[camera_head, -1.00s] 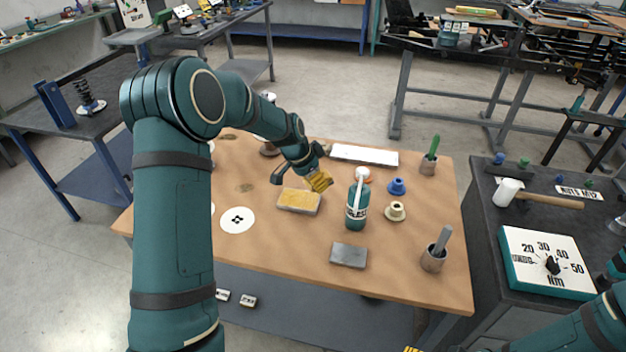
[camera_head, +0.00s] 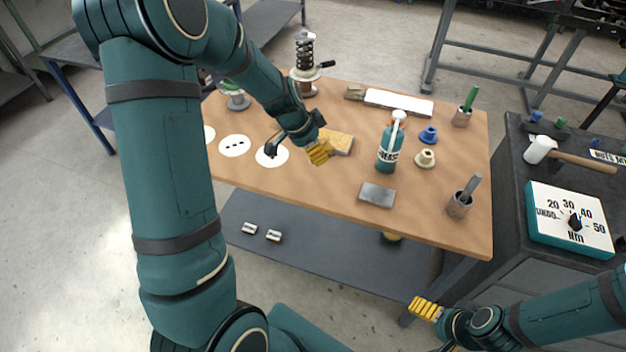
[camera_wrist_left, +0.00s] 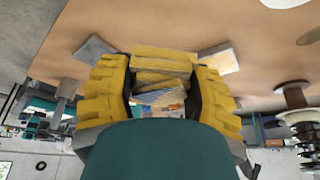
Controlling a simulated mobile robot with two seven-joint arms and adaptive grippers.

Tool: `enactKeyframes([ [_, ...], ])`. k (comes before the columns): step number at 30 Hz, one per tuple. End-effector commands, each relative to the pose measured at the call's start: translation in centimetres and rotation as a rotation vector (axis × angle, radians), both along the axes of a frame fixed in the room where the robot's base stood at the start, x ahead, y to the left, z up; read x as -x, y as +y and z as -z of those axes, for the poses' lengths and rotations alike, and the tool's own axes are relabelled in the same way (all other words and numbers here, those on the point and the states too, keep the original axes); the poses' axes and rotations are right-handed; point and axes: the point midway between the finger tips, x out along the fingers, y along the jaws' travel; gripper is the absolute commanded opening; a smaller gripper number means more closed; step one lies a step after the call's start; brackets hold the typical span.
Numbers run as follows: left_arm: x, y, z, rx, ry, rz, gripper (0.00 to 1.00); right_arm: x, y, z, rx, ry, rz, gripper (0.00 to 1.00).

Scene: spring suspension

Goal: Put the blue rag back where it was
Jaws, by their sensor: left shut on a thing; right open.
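My left gripper (camera_head: 318,152) is low over the brown table (camera_head: 300,190), just in front of and left of the shallow tray with a yellow top (camera_head: 338,142). In the left wrist view its yellow fingers (camera_wrist_left: 160,85) are closed round a small pale-blue, greyish patch (camera_wrist_left: 162,97), which looks like the blue rag. Most of it is hidden by the fingers, and no blue rag shows elsewhere. My right gripper (camera_head: 426,309) is open and empty, in front of the table's near edge.
A spray bottle (camera_head: 390,145) stands right of the tray, with a grey block (camera_head: 377,194) in front. Blue (camera_head: 428,134) and cream (camera_head: 425,158) flanged parts stand farther right. A spring assembly (camera_head: 305,55) stands at the back left. The table's front middle is clear.

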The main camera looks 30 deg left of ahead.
Motion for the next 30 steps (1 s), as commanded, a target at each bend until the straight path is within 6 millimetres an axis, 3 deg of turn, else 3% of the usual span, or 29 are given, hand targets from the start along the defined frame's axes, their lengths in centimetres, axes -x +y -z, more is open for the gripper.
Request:
enactKeyframes([
  [9,0.4,0.0,5.4,0.002,0.005,-0.002,0.24,-0.3,0.0,1.7,0.001,-0.007,0.002,0.97],
  [16,0.4,0.1,7.0,0.002,0.003,-0.002,0.24,-0.4,-0.1,2.1,0.002,-0.009,0.003,0.97],
  [21,0.4,0.1,9.4,0.002,0.005,-0.002,0.24,-0.5,-0.1,2.9,0.003,-0.013,0.003,0.97],
  [30,0.3,0.1,9.8,0.000,0.000,-0.001,0.24,-0.6,-0.1,3.0,0.003,-0.014,0.004,0.97],
])
